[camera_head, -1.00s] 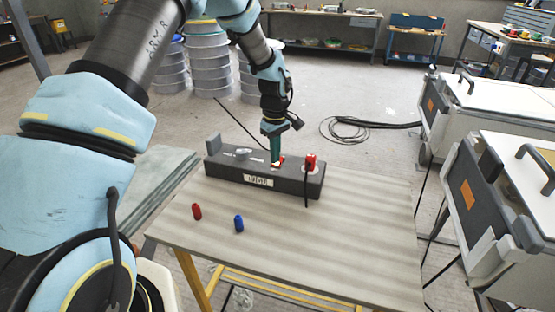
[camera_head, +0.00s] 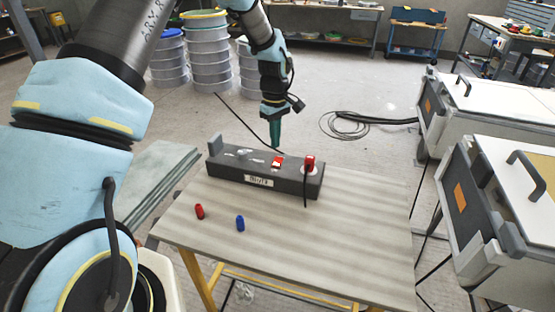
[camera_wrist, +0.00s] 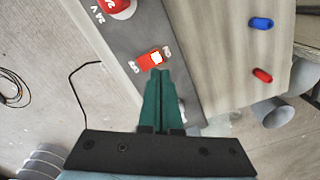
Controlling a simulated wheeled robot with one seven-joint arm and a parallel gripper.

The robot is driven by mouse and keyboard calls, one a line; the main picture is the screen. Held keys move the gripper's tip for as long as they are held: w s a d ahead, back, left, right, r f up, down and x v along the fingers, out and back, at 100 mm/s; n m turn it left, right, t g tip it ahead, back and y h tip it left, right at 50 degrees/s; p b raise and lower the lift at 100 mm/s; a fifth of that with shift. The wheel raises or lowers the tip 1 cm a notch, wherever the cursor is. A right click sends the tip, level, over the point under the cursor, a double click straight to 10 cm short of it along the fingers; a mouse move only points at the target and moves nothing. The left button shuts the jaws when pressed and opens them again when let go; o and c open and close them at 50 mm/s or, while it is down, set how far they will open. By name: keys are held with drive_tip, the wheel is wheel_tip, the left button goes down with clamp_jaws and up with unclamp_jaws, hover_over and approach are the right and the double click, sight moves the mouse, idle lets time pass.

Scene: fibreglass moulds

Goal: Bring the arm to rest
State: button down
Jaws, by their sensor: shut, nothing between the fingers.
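My gripper (camera_head: 275,146) is shut and empty. In the head view it hangs pointing down above the back edge of a dark grey panel box (camera_head: 222,173) on the table (camera_head: 330,240). In the wrist view its green fingers (camera_wrist: 161,75) are together, with their tips just beside the red switch (camera_wrist: 150,61) in the picture. The switch also shows on the box top in the head view (camera_head: 277,161), clear of the fingers. A red plug (camera_head: 310,161) with a black cable stands at the box's right end.
A red cap (camera_head: 199,211) and a blue cap (camera_head: 240,223) are on the table in front of the box. White-lidded cases (camera_head: 500,205) stand at the right. Stacked drums (camera_head: 208,62) and a coiled cable (camera_head: 345,126) are on the floor behind. The table's right part is clear.

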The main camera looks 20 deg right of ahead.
drive_tip(key=a+r+m, duration=0.1)
drive_tip(key=a+r, duration=0.4)
drive_tip(key=a, duration=0.6)
drive_tip(key=a+r+m, duration=0.1)
drive_tip(key=a+r, duration=0.3)
drive_tip(key=a, duration=0.6)
drive_tip(key=s+a+r+m, duration=0.1)
drive_tip(key=s+a, duration=0.4)
drive_tip(key=a, duration=0.3)
drive_tip(key=s+a+r+m+t, duration=0.1)
drive_tip(key=s+a+r, duration=0.1)
drive_tip(key=s+a, duration=0.4)
drive_tip(key=shift+a+r+m+t, duration=0.2)
drive_tip(key=shift+a+m+t, duration=0.1)
drive_tip(key=shift+a, duration=0.55)
